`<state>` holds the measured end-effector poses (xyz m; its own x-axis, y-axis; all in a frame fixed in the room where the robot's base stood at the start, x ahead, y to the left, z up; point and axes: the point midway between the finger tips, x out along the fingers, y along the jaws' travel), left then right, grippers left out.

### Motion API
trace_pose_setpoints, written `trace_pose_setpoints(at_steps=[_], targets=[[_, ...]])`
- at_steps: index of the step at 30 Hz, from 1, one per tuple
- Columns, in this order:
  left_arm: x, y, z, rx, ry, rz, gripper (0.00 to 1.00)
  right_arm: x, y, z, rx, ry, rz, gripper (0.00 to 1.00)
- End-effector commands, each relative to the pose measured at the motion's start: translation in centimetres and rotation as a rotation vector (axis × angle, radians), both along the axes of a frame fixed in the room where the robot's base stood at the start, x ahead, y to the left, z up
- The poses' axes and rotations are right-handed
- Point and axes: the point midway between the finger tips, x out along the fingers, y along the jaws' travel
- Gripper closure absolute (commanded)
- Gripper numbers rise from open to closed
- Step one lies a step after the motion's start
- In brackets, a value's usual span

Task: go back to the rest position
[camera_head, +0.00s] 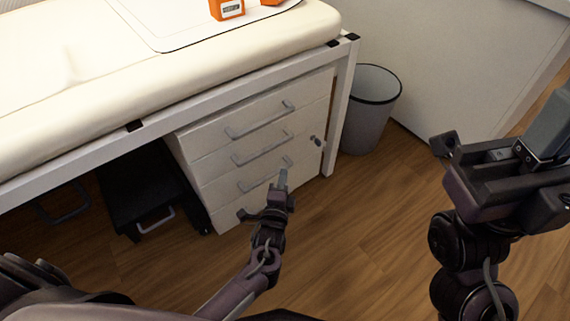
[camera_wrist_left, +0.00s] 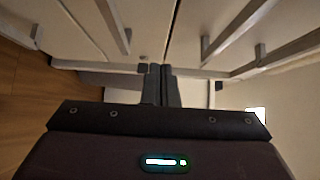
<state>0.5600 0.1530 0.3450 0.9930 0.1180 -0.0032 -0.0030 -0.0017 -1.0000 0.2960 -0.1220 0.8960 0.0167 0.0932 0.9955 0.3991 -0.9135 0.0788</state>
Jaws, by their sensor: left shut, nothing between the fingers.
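My left gripper (camera_head: 283,178) hangs in the lower middle of the head view, in front of the white drawer cabinet (camera_head: 215,165). Its fingers are shut with nothing between them. The left wrist view shows the two dark fingers (camera_wrist_left: 159,75) side by side and touching, with drawer handles (camera_wrist_left: 232,38) beyond them. My right arm stands at the right of the head view, with its dark gripper (camera_head: 490,155) raised; how far its fingers are apart is unclear.
A cream padded bench (camera_head: 100,75) on a white frame fills the upper left. An orange item (camera_head: 229,12) lies on top at the back. A grey waste bin (camera_head: 368,120) stands right of the cabinet. A black step stool (camera_head: 125,195) is under the bench. Wooden floor is clear between my arms.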

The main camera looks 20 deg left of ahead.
Motion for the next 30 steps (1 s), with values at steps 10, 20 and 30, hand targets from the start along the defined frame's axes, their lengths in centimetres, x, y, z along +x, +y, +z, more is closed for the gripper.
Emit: trace_pose_setpoints(at_steps=[10, 20, 30], targets=[[-5.0, -0.8, 0.2, -0.001, 0.001, -0.003, 1.0, 0.2, -0.1, 1.1, 0.003, 0.032, 0.001, 1.0], [-5.6, -0.8, 0.1, -0.002, -0.001, -0.003, 1.0, 0.2, -0.1, 1.0, 0.003, 0.035, 0.001, 1.0], [-3.2, -2.8, 14.5, -0.427, -0.352, -0.164, 1.0, 0.2, -0.1, 1.0, 0.003, 0.035, 0.001, 1.0]])
